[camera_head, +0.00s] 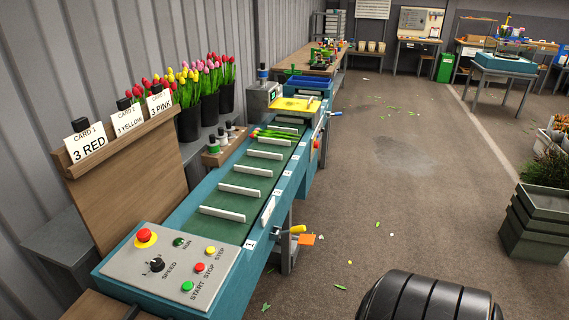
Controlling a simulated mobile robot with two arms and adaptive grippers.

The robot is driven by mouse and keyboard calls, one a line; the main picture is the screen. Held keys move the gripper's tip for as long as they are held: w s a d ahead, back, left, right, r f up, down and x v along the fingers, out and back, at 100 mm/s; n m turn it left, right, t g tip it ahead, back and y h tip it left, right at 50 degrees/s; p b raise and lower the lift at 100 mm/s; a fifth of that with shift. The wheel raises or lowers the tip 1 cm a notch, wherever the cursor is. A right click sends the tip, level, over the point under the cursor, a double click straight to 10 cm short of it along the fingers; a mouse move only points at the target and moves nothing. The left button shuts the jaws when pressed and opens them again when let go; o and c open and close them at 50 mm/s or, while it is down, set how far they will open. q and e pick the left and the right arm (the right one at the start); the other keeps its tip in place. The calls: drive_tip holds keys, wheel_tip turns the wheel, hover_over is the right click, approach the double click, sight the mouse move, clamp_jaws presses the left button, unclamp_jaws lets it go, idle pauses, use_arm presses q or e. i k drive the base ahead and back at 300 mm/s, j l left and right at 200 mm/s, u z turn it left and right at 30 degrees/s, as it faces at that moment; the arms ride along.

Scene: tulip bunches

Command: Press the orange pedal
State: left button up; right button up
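A small flat orange plate, which looks like the orange pedal (307,239), shows at the right side of the conveyor, beside the conveyor's leg. A yellow handle (297,229) sits just above and left of it. I cannot tell how high above the floor the orange plate is, or whether it is pressed. Neither of my grippers can be made out in the head view.
The teal conveyor (222,263) has a green belt with white slats and a control panel (173,266) in front. Tulips in black buckets (187,124) and a card board (128,177) stand at left. Grey crates (535,225) stand at right. Floor between is mostly open.

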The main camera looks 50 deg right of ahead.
sight(305, 239)
drive_tip(key=z, duration=1.9)
drive_tip(key=i+l+u, duration=0.1)
drive_tip(key=u, duration=0.25)
drive_tip(key=i+l+u, duration=0.15)
drive_tip(key=u, duration=0.25)
drive_tip(key=i+l+u, duration=0.1)
drive_tip(key=l, duration=0.2)
drive_tip(key=i+l+u, duration=0.1)
drive_tip(key=i+l, duration=0.15)
drive_tip(key=i+l+u, duration=0.1)
drive_tip(key=l, duration=0.35)
drive_tip(key=i+l+u, duration=0.1)
drive_tip(key=l, duration=0.25)
drive_tip(key=i+l+u, duration=0.1)
drive_tip(key=l, duration=0.3)
drive_tip(key=i+l+u, duration=0.1)
drive_tip(key=l, duration=0.25)
drive_tip(key=i+l, duration=0.15)
drive_tip(key=l, duration=0.25)
drive_tip(key=i+l, duration=0.1)
drive_tip(key=l, duration=0.25)
drive_tip(key=i+l, duration=0.15)
drive_tip(key=l, duration=0.25)
drive_tip(key=i+l, duration=0.1)
drive_tip(key=l, duration=0.25)
drive_tip(key=i+l, duration=0.15)
drive_tip(key=l, duration=0.25)
